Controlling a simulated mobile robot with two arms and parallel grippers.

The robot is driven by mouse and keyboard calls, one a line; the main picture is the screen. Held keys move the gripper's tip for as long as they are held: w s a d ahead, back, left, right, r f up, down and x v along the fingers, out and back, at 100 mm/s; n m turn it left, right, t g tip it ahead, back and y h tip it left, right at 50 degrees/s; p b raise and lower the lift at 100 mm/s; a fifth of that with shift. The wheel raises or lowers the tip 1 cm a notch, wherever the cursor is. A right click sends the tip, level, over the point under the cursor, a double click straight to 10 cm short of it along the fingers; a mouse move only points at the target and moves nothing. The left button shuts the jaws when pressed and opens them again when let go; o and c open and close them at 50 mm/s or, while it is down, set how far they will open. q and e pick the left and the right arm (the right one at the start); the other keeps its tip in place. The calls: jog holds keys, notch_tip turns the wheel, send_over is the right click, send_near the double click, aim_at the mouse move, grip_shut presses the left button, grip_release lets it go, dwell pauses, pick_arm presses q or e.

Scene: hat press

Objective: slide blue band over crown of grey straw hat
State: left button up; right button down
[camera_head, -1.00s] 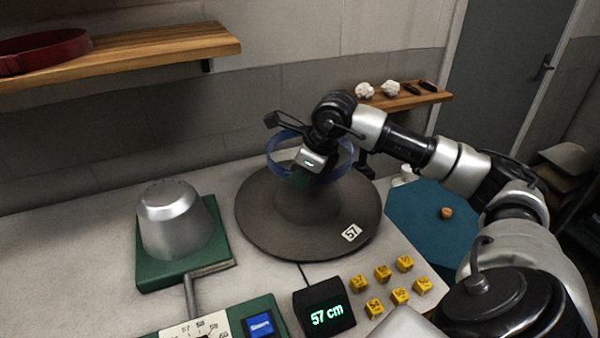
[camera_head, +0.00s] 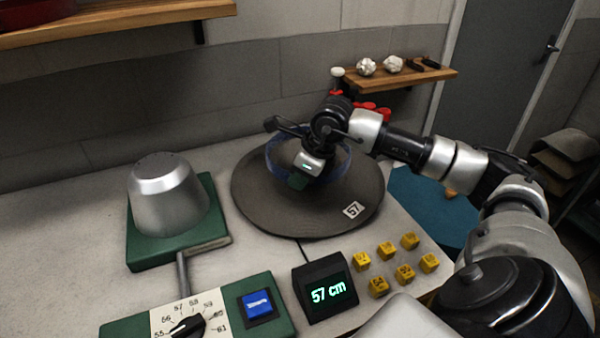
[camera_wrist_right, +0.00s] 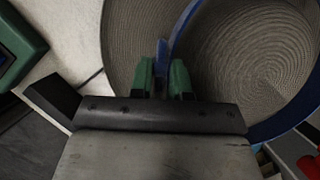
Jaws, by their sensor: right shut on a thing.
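The grey straw hat (camera_head: 255,210) lies brim down on the table, with a white "57" tag on its brim. The blue band (camera_head: 275,168) is a ring low at the hat's crown, and my right gripper and wrist cover much of it. My right gripper (camera_head: 298,182) is shut on the band's near edge. In the right wrist view, the green fingertips (camera_wrist_right: 165,72) pinch the blue band (camera_wrist_right: 182,28), and the woven crown (camera_wrist_right: 262,60) shows inside the ring. How far down the crown the band sits is partly hidden. My left gripper is out of view.
A metal hat form (camera_head: 168,195) on a green base stands left of the hat. In front are a dial panel (camera_head: 180,325), a "57 cm" display (camera_head: 325,288) and several yellow number blocks (camera_head: 387,250). A wall shelf (camera_head: 400,75) is behind.

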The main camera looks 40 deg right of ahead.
aim_at(295, 210)
jog(key=shift+f+b, duration=0.4)
jog(key=shift+f, duration=0.5)
notch_tip(295, 210, down, 3)
jog(key=shift+r+b, duration=0.2)
jog(key=shift+b, duration=1)
jog(key=shift+s+a+f+b, duration=0.2)
jog(key=shift+s+f+b, duration=0.15)
jog(key=shift+f+b, duration=0.15)
jog(key=shift+f, duration=0.1)
jog(key=shift+s+a+f+b, duration=0.1)
jog(key=shift+f+b, duration=0.25)
jog(key=shift+b, duration=0.05)
jog(key=c, duration=1)
grip_release()
jog(key=shift+r, duration=0.1)
